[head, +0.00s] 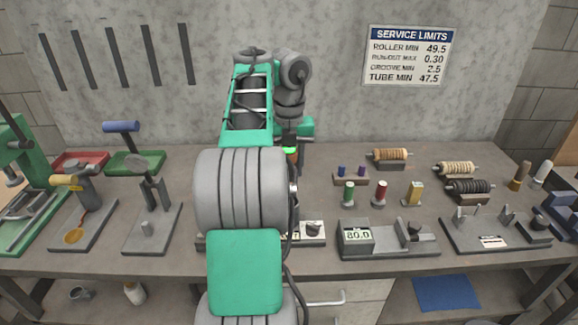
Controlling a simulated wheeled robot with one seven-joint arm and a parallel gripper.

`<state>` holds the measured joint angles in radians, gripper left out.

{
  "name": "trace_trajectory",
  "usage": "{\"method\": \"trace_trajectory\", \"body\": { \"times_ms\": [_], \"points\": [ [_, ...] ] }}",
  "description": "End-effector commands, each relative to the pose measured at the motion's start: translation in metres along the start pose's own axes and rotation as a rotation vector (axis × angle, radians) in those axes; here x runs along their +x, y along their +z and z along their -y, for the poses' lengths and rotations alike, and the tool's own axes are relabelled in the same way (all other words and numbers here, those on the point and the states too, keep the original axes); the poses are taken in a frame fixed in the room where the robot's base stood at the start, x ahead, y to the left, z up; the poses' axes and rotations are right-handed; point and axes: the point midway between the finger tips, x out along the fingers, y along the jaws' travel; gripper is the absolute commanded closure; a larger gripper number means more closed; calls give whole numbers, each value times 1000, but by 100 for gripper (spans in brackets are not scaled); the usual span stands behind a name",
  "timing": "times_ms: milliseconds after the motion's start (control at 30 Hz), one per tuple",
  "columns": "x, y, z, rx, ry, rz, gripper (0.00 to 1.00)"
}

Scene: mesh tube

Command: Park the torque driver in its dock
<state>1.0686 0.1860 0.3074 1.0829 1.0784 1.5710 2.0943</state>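My gripper (291,141) is over the middle of the bench, at the end of my green and grey arm. My arm covers most of the area below it, and the fingers are too small and hidden to tell open from shut. A small bright green and orange piece shows just under the gripper. It may be part of the torque driver, but I cannot tell, nor whether it is held. A low base plate (312,232) with a white label and a dark round part shows right of my arm near the front edge. Its left part is hidden, and I cannot tell whether it is the dock.
Right of my arm stand a gauge block reading 80.0 (358,237), a stand with V supports (497,232), small coloured bottles (381,194) and several rollers (469,187). Left are two fixtures (150,226), red (80,163) and green (135,164) trays and a green press (18,175).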

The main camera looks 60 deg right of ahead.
Motion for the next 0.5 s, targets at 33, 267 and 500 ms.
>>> {"method": "trace_trajectory", "body": {
  "times_ms": [33,267,500],
  "points": [
    [0,0,0,0,0,3,100],
    [2,0,0,0,0,3,100],
    [5,0,0,0,0,3,100]
  ]
}}
